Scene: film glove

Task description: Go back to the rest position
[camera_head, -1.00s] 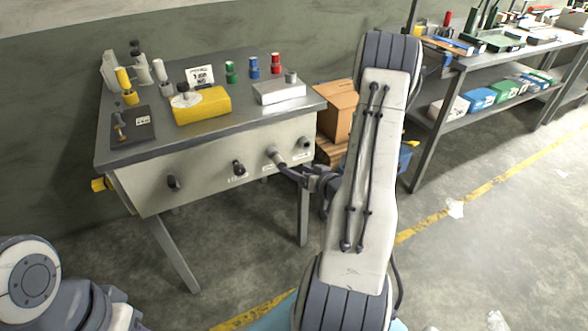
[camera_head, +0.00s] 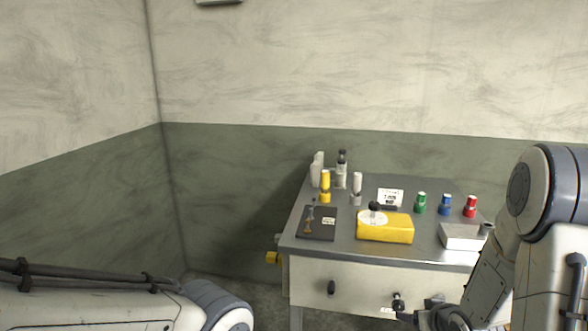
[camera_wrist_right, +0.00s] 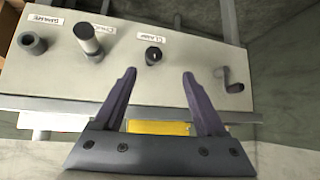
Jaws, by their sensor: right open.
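My right gripper (camera_head: 410,311) is in front of the bench's front panel, low at the right of the head view. In the right wrist view its two purple fingers (camera_wrist_right: 159,76) are spread with nothing between them. A round dark knob (camera_wrist_right: 153,55) on the panel shows beyond the fingertips; the fingers look apart from it. My left arm crosses the lower left of the head view, but its gripper is out of frame.
Knobs and a crank (camera_wrist_right: 233,82) protrude from the panel. Walls stand behind and left.

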